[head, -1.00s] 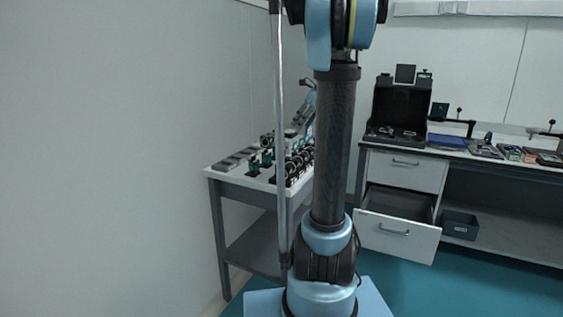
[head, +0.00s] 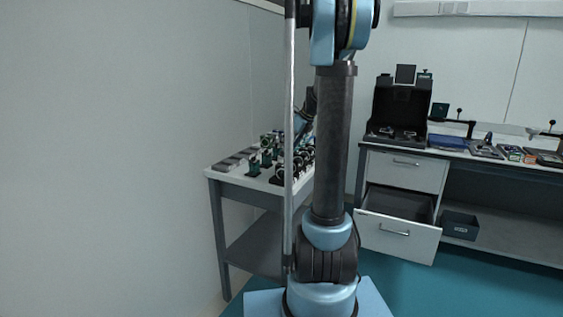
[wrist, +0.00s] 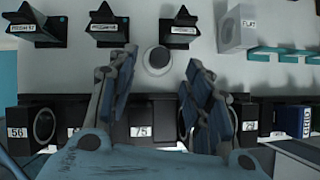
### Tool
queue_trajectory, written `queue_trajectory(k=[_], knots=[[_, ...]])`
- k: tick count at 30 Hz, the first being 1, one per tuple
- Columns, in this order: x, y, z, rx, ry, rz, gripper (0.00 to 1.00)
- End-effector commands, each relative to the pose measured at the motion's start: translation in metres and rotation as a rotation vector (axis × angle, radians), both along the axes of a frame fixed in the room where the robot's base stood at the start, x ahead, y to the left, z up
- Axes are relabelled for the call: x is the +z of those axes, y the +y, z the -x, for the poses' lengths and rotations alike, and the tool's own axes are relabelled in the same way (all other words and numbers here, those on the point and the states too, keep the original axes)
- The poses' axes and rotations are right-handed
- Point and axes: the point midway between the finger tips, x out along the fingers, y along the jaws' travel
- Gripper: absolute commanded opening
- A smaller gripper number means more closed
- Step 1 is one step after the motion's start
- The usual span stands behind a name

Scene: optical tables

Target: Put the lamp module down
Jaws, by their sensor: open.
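My gripper (wrist: 160,64) is open in the wrist view, with its two dark fingers apart. A small round piece (wrist: 157,58) with a pale rim and dark centre stands on the light table top between and just beyond the fingertips. It may be the lamp module, but no label shows on it. Nothing is seen clamped between the fingers.
Black labelled mounts (wrist: 109,30) stand along the far side, with a pale block (wrist: 238,27) to the right. A row of dark numbered blocks (wrist: 35,128) runs under the fingers. In the head view, a drawer (head: 396,236) stands open below the right bench.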

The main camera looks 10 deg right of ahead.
Motion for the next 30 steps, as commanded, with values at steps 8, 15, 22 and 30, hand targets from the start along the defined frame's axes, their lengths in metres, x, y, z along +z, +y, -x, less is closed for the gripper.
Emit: queue_trajectory(k=[8, 15, 22, 30], knots=[[-0.028, 0.017, -0.017, 0.003, 0.000, 0.000, 0.46], [-0.036, 0.021, -0.020, 0.002, 0.000, 0.000, 0.46], [-0.036, 0.021, -0.020, 0.003, -0.001, 0.001, 0.14], [-0.036, 0.022, -0.020, 0.004, 0.000, 0.001, 0.00]])
